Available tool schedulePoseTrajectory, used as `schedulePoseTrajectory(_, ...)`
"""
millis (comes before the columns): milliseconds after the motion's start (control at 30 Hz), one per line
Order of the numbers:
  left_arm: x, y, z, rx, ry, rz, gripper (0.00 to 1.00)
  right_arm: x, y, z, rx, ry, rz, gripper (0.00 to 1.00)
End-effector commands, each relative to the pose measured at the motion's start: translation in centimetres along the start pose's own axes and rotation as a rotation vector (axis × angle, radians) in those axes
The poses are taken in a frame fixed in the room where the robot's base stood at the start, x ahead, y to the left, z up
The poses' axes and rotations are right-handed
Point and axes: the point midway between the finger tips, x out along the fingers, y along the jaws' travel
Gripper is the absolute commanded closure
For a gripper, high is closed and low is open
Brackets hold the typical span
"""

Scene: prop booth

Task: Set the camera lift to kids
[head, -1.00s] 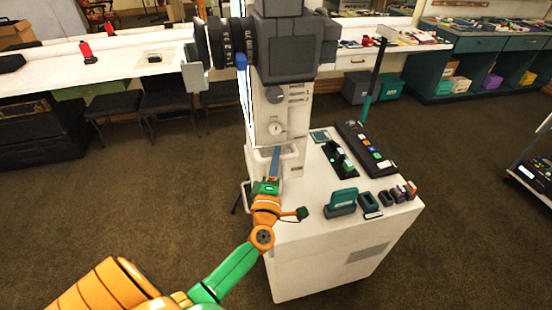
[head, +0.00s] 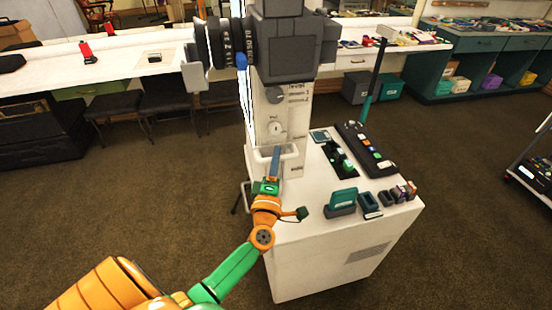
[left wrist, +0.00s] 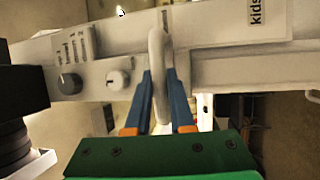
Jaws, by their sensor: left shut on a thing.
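The camera lift is a pale column (head: 293,118) with a large dark camera (head: 290,60) on top. A white bar handle (head: 262,152) sticks out from its front. My left gripper (head: 275,158) is shut on this handle. In the left wrist view the blue fingers (left wrist: 160,100) stand on both sides of the white handle (left wrist: 156,60). The word "kids" (left wrist: 257,12) shows on a pale strip at the upper right there, apart from the handle. A thin dark mark (left wrist: 166,19) lies near the handle's top. My right gripper is out of view.
Knobs (head: 275,128) sit on the column above the handle. The white cabinet top (head: 300,235) carries a teal-handled block (head: 342,201), a lever unit (head: 341,161) and a dark button panel (head: 366,150). Chairs (head: 113,104) stand behind at left.

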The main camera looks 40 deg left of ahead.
Motion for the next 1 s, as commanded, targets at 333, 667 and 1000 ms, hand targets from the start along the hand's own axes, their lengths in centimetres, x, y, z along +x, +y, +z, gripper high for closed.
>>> schedulePoseTrajectory(333, -1.2, -6.7, 0.5, -0.001, -0.001, -0.006, 1.0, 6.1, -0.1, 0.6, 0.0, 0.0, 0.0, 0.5)
schedulePoseTrajectory(667, -2.2, -13.2, 1.0, -0.001, -0.001, -0.002, 1.0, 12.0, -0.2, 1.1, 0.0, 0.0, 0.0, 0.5)
schedulePoseTrajectory(1000, -2.4, -13.5, 1.1, -0.001, -0.003, -0.008, 1.0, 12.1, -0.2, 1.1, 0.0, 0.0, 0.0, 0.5)
